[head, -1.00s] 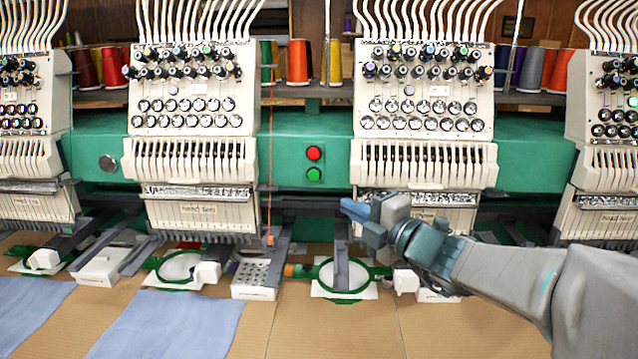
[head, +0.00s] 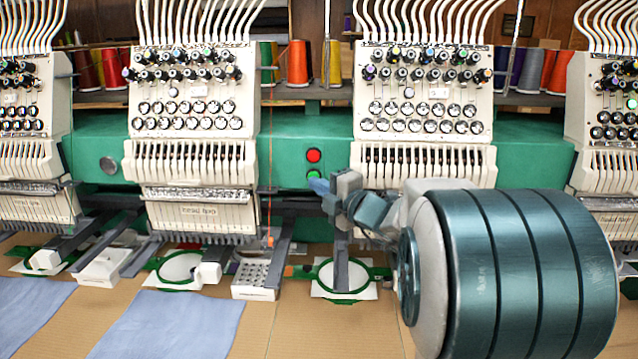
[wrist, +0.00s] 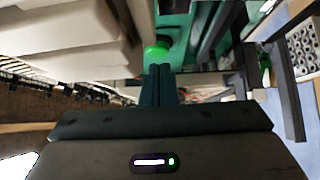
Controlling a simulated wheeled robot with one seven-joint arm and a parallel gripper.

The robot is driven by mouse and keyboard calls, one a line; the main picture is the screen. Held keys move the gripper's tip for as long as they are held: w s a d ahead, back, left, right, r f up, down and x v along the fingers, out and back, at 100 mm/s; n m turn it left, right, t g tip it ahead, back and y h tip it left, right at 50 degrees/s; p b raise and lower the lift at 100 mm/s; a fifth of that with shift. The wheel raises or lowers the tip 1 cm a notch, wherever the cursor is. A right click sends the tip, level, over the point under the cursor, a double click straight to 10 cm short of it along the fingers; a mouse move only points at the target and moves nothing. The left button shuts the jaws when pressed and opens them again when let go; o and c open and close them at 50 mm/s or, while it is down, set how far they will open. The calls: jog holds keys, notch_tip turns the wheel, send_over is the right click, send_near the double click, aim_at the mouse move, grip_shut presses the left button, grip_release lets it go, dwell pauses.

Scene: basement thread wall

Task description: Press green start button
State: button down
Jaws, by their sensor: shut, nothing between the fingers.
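The round green start button (head: 313,174) sits on the green machine beam, just below a red button (head: 314,156). In the wrist view the green button (wrist: 157,50) shows straight beyond my fingertips. My gripper (head: 318,186) is shut and empty, its blue fingertips just below and slightly right of the green button in the head view.
White embroidery heads stand left (head: 195,130) and right (head: 424,110) of the buttons, the right one close to my gripper. Green hoops (head: 343,278) and a perforated white box (head: 256,277) lie below. Thread cones (head: 298,62) stand behind. The beam left of the buttons is clear.

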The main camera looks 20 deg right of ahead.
jog(key=shift+w+d, duration=0.15)
jog(key=shift+w, duration=0.2)
jog(key=shift+w+d+r, duration=0.2)
jog(key=shift+w+r, duration=0.15)
jog(key=shift+w, duration=0.1)
